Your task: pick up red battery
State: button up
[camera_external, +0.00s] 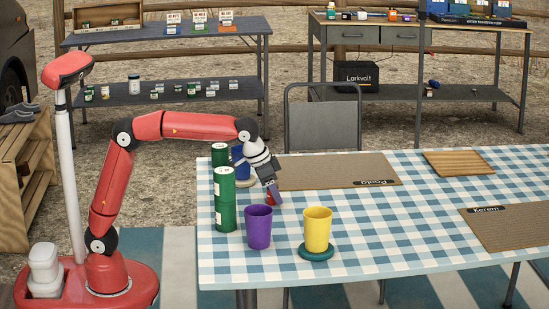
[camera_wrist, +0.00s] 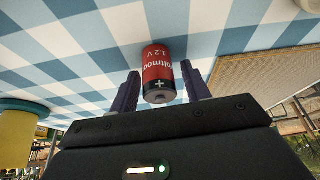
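A red battery (camera_wrist: 158,70) with a black band, silver end and "1.2 V" print shows in the wrist view. It lies between and slightly beyond the fingertips of my gripper (camera_wrist: 159,82), which is open, with small gaps on both sides. In the external view my gripper (camera_external: 272,193) points down at the checked table, near its left end. A small red part of the battery (camera_external: 267,200) shows beside the fingers; the rest is hidden behind them.
Green cans (camera_external: 225,200) stand left of my gripper, with a blue cup (camera_external: 239,155) behind. A purple cup (camera_external: 258,228) stands just in front, and a yellow cup (camera_external: 317,229) on a teal coaster (camera_external: 316,253) to the right. A woven placemat (camera_external: 330,171) lies behind right.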

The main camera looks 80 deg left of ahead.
jog(key=c, duration=0.9)
jog(key=shift+r, duration=0.1)
